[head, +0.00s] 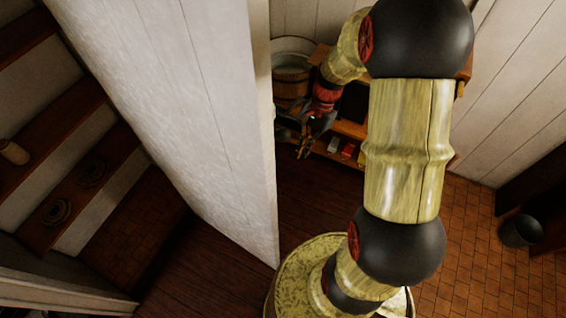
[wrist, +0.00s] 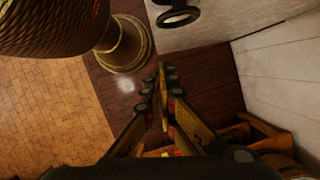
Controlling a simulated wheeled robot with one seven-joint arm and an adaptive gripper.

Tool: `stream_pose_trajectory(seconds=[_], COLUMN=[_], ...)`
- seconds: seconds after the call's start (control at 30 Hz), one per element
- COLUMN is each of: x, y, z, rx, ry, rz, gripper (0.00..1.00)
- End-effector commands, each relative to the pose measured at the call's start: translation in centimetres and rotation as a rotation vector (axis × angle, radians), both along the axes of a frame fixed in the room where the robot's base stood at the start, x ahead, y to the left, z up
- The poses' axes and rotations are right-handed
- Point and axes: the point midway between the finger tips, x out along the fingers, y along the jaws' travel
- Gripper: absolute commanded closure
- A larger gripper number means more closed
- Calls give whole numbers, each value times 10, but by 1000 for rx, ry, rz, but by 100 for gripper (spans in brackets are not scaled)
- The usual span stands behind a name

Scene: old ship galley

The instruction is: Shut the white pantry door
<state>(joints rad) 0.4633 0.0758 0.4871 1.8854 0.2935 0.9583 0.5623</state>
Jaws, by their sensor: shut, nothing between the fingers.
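The white pantry door (head: 185,110) stands open in the head view, its free edge toward the middle of the picture and shelves to its left. In the wrist view part of the door (wrist: 235,22) shows at the top, with a dark round handle (wrist: 178,17) on it. My gripper (head: 301,153) is to the right of the door's edge in the head view, low over the floor. In the wrist view my gripper (wrist: 162,72) has its fingers together, empty, pointing toward the floor below the handle. It appears apart from the door.
Pantry shelves (head: 72,193) at left hold a jar (head: 14,152) and coiled things. A wooden tub (head: 291,80) and a low shelf with small boxes (head: 348,150) stand behind my gripper. A dark bucket (head: 521,231) is at far right. Tiled floor (head: 480,235) there looks clear.

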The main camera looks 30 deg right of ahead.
Motion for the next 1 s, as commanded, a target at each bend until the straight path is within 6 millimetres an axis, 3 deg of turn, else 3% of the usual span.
stream_pose_trajectory(seconds=[0.27,0.67,1.0], x=[-3,-12,-23], y=[6,32,66], z=[-24,-96,-98], rx=[8,8,6], ry=[16,16,12], rz=[-21,-21,-20], gripper=[100,100,100])
